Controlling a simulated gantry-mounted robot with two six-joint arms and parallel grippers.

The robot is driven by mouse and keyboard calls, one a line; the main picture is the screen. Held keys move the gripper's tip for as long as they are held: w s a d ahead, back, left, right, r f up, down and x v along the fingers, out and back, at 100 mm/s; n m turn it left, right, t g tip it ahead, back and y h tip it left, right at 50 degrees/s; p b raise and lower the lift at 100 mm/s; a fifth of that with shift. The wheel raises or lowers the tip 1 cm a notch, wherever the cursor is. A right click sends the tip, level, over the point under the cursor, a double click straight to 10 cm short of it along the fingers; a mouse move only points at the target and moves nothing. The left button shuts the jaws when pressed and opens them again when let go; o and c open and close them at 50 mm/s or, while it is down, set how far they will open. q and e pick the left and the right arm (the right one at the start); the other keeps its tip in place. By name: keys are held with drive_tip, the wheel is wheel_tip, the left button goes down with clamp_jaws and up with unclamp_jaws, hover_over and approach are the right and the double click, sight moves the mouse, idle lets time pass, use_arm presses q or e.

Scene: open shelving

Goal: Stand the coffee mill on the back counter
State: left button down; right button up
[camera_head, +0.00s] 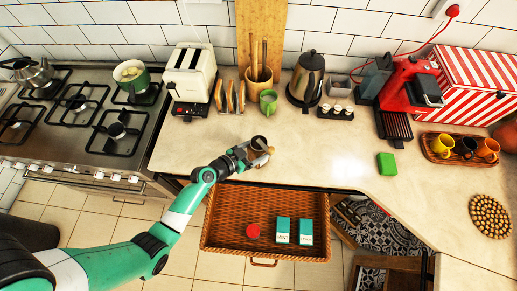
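A small dark, round-topped object (258,142), which looks like the coffee mill, is at the tip of my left gripper (252,151), near the front edge of the beige counter (215,140). A pale brownish part shows beside it. The gripper overlaps the object, and its fingers are too small to tell whether they are closed on it. I cannot tell whether the object touches the counter. My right gripper is not in view.
Along the back stand a toaster (190,72), toast rack (229,97), green mug (268,101), kettle (307,78) and red coffee machine (408,84). A green sponge (387,164) lies at right. An open wicker drawer (225,250) juts out below the counter. Mid-counter is clear.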

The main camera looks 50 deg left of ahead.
use_arm(q)
drive_tip(key=shift+f, duration=0.1)
unclamp_jaws()
drive_tip(key=shift+s+r, duration=0.2)
drive_tip(key=p+v, duration=0.1)
drive_tip(key=v, duration=1)
drive_tip(key=shift+s, duration=0.35)
